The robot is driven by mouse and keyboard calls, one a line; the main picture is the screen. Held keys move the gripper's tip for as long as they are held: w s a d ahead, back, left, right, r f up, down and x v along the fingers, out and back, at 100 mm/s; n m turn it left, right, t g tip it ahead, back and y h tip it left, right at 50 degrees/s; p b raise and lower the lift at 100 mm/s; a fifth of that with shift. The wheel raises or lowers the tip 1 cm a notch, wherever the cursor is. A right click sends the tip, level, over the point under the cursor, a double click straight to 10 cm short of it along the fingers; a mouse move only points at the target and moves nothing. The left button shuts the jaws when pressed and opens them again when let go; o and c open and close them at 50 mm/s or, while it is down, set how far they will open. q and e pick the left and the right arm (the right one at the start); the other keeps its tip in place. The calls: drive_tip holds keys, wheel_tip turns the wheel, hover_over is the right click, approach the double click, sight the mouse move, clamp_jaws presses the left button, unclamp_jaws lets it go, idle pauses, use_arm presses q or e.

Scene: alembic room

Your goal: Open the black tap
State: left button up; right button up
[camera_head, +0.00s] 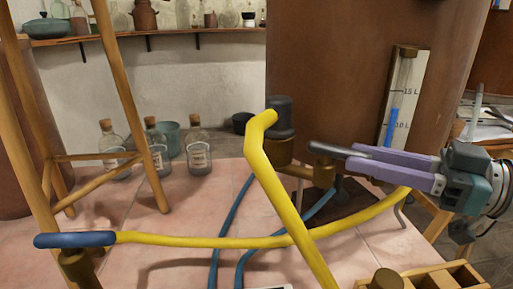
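The black tap handle (325,149) is a dark lever on a brass tap body (323,170), low at the front of the large brown tank. It points to the right. My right gripper (352,158) comes in from the right with two long purple fingers. Their tips overlap the right end of the handle in the picture. Whether they touch or clasp it cannot be told, and the gap between the fingers is hard to make out. My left gripper is not in view.
The brown tank (330,60) carries a level gauge (403,95) with a blue column. A yellow pipe (278,185) crosses in front. A blue handle (75,240) is at lower left. Corked bottles (198,150) and a wooden stool (130,110) stand left. A wooden crate (430,279) is lower right.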

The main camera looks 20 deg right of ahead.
sight(337, 153)
drive_tip(key=x, duration=0.4)
drive_tip(key=shift+w+a, duration=0.15)
drive_tip(key=shift+a, duration=0.1)
clamp_jaws()
